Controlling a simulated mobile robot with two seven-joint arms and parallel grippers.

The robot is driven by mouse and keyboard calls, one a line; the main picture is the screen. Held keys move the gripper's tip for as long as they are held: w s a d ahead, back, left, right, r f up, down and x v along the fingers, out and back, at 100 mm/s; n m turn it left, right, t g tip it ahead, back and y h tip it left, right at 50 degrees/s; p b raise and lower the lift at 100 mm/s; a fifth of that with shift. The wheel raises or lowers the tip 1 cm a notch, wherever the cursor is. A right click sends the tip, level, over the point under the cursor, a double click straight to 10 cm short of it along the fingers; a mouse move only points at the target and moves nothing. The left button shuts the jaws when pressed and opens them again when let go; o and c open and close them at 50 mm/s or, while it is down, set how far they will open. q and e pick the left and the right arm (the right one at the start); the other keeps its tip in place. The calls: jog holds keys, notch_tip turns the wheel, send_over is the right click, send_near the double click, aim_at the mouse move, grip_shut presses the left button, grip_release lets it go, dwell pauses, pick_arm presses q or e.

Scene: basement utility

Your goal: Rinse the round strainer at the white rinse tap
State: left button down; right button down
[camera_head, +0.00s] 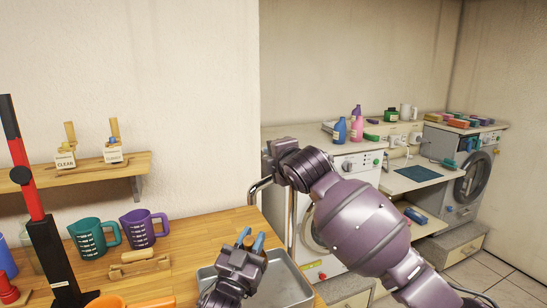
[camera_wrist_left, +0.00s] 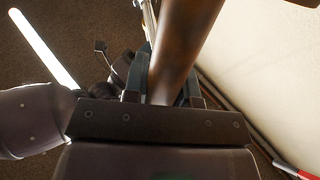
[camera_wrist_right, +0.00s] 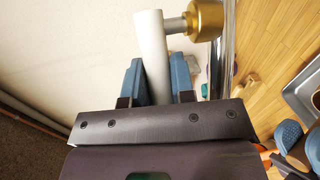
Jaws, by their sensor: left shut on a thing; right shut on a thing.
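My left gripper (camera_head: 250,241), low in the head view, is shut on a brown wooden handle, with its blue fingertips above the grey metal tray. In the left wrist view this handle (camera_wrist_left: 188,45) runs up between the fingers. It may be the strainer's; no round strainer bowl can be made out. My right gripper (camera_wrist_right: 157,82) is shut on a white cylindrical lever (camera_wrist_right: 150,40) in the right wrist view. The lever joins a brass knob (camera_wrist_right: 206,18) beside a chrome pipe (camera_wrist_right: 222,65). In the head view the curved chrome spout (camera_head: 254,190) shows left of my right arm.
The grey tray (camera_head: 290,284) lies on the wooden bench (camera_head: 190,262). A teal jug (camera_head: 88,238), a purple jug (camera_head: 139,229) and a red-black upright stand (camera_head: 45,225) occupy its left side. An orange rim (camera_head: 150,303) shows at the bottom edge. Washing machines stand behind my right arm.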

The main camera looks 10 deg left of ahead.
jog(key=shift+s+d+n+g+y, duration=0.1)
jog(key=shift+d+n+g+y, duration=0.2)
jog(key=shift+n+g+y, duration=0.5)
jog(key=shift+s+d+n+g+y, duration=0.1)
jog(key=shift+d+n+g+y, duration=0.15)
jog(key=shift+n+g+y, duration=0.5)
jog(key=c, duration=1)
grip_release()
jog(key=shift+d, duration=0.1)
jog(key=v, duration=1.2)
jog(key=shift+f, duration=0.15)
